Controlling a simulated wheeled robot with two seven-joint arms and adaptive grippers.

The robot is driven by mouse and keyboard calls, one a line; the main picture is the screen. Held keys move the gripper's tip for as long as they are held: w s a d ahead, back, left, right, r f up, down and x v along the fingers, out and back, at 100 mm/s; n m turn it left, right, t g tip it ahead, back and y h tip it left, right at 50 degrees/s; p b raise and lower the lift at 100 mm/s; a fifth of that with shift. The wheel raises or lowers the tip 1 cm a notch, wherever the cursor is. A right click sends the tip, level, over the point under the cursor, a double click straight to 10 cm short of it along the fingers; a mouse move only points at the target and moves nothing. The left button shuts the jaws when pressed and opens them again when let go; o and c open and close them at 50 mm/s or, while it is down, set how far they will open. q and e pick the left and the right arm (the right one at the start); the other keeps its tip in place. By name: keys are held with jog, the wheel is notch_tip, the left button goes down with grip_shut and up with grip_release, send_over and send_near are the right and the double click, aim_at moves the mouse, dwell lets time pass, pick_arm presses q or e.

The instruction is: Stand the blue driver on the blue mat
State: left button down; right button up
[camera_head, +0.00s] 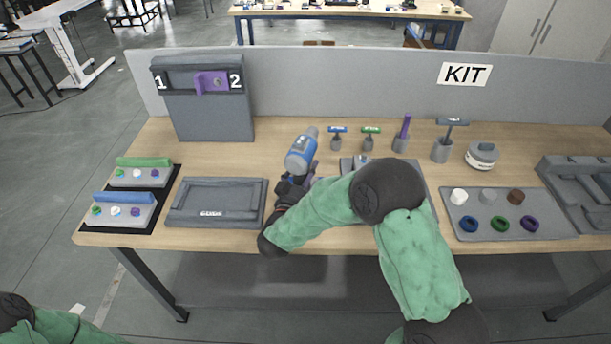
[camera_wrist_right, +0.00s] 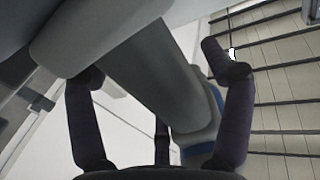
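The blue driver (camera_head: 302,152), blue and grey with a pale rim, is tilted above the table's front middle in the head view. My right gripper (camera_head: 290,184) is at its lower end. In the right wrist view the driver's grey part (camera_wrist_right: 165,85), with a blue band, runs between the dark fingers of the right gripper (camera_wrist_right: 160,95), which appear closed around it. Whether the driver touches the table cannot be told. I cannot make out a blue mat; my right arm covers part of the table. My left arm shows at the lower left, its gripper out of view.
A grey closed case (camera_head: 217,202) lies left of my right gripper. A grey tray (camera_head: 431,203) is partly behind my arm. Small tools in holders (camera_head: 441,150) stand behind. A tray with rings (camera_head: 555,226) is at right, a numbered grey panel (camera_head: 208,110) at back left.

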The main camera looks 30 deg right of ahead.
jog(key=shift+f, duration=0.25)
jog(key=shift+s+a, duration=0.3)
jog(key=shift+a, duration=0.1)
jog(key=v, duration=1.1)
jog(key=shift+r, duration=0.25)
